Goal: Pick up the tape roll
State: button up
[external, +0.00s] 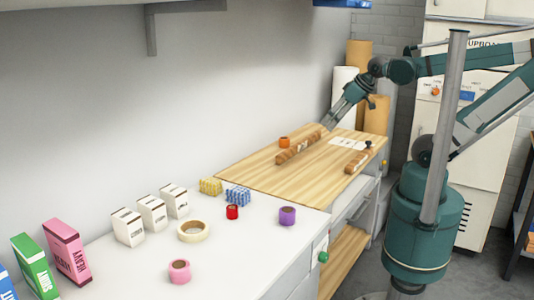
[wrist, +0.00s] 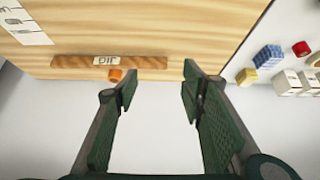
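A wide cream tape roll (external: 194,231) lies flat on the white counter, left of centre in the external view. Smaller rolls are pink (external: 179,271), purple (external: 288,215), red (external: 232,212) and orange (external: 284,142). The orange one sits at the wooden board's wall-side edge, next to a long wooden bar, and shows in the wrist view (wrist: 115,75). My gripper (external: 327,126) is above the board, far from the cream roll. In the wrist view my gripper (wrist: 156,82) is open, with nothing between its fingers. The cream roll is outside the wrist view.
A wooden bar marked JIG (wrist: 75,62) lies on the board (external: 250,170), with a shorter bar (external: 356,162) and a white card (external: 349,144). Yellow (external: 210,186) and blue (external: 238,196) checked blocks, white boxes (external: 152,212) and coloured boxes (external: 68,250) stand on the counter.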

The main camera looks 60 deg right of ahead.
jog(key=shift+o, duration=0.5)
jog(key=o, duration=1.2)
jog(key=w+a+r+n+g+y+p, duration=0.15)
jog(key=w+a+r+n+p, duration=0.35)
jog(key=w+a, duration=0.8)
jog(key=w+a+n+g, duration=0.1)
jog(key=w+a, duration=0.3)
jog(key=a, duration=0.4)
jog(key=w+a+n+g, duration=0.15)
jog(key=w+a, duration=0.25)
jog(key=a, duration=0.5)
jog(key=w+a+f+n+g+p, duration=0.1)
jog(key=a+f, duration=0.3)
jog(key=a, duration=0.4)
jog(key=w+a+f+n+g+p, duration=0.1)
jog(key=w+a+f+n, duration=0.15)
jog(key=a, duration=0.65)
jog(key=s+a+f+n, duration=0.1)
jog(key=a+f, duration=0.3)
jog(key=a, duration=0.2)
jog(key=s+a+f+n+h+p, duration=0.1)
jog(key=s+a+f, duration=0.1)
jog(key=a+f, duration=0.2)
jog(key=s+a+f+g+p, duration=0.1)
jog(key=s+a+f, duration=0.1)
jog(key=a+f, duration=0.3)
jog(key=shift+s+a+n+h, duration=0.1)
jog(key=shift+a+n+h, duration=0.25)
jog(key=shift+a, duration=1.85)
